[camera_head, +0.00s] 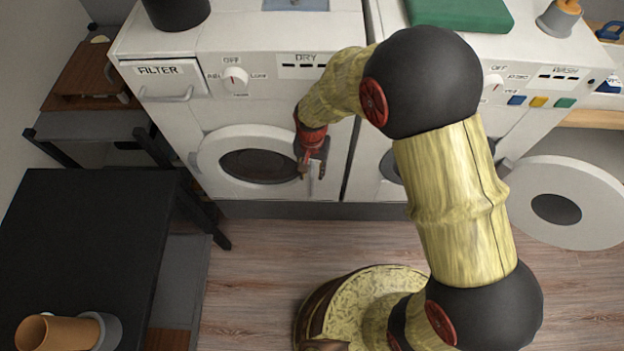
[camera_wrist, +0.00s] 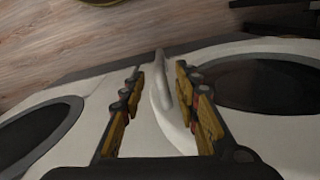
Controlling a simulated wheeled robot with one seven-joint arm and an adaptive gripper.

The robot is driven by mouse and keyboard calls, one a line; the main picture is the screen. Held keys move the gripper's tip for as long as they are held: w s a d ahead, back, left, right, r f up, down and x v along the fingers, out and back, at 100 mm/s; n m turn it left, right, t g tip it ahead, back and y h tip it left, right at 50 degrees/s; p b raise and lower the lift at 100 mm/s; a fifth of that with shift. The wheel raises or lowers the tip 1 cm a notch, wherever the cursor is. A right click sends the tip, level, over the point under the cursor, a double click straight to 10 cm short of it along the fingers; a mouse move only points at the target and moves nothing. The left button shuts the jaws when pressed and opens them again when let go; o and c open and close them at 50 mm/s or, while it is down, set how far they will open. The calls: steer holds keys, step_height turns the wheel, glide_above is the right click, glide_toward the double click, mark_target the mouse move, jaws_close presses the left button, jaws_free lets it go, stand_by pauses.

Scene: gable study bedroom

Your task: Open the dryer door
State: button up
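The dryer (camera_head: 185,110) is the left white machine, marked DRY. Its round white door (camera_head: 212,150) with a dark window is shut in the head view; it also shows at right in the wrist view (camera_wrist: 222,52). The pale upright door handle (camera_wrist: 160,85) stands at the door's right edge in the head view. My gripper (camera_head: 314,170) is at that edge, pointing down at the handle. In the wrist view my gripper (camera_wrist: 157,82) is open, with one finger on each side of the handle. A gap shows on the left side; contact on the right is unclear.
A washer (camera_head: 545,85) stands close on the right, its round door (camera_head: 570,195) swung open. A black table (camera_head: 85,240) with an orange cup (camera_head: 58,333) is at the left front. A filter drawer (camera_head: 162,80) is above the dryer door. Wood floor (camera_head: 260,265) lies in front.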

step_height(320, 180, down, 6)
steer(key=shift+r+b, duration=0.25)
steer(key=shift+b, duration=0.65)
steer(key=shift+c, duration=0.2)
steer(key=c, duration=0.7)
jaws_close()
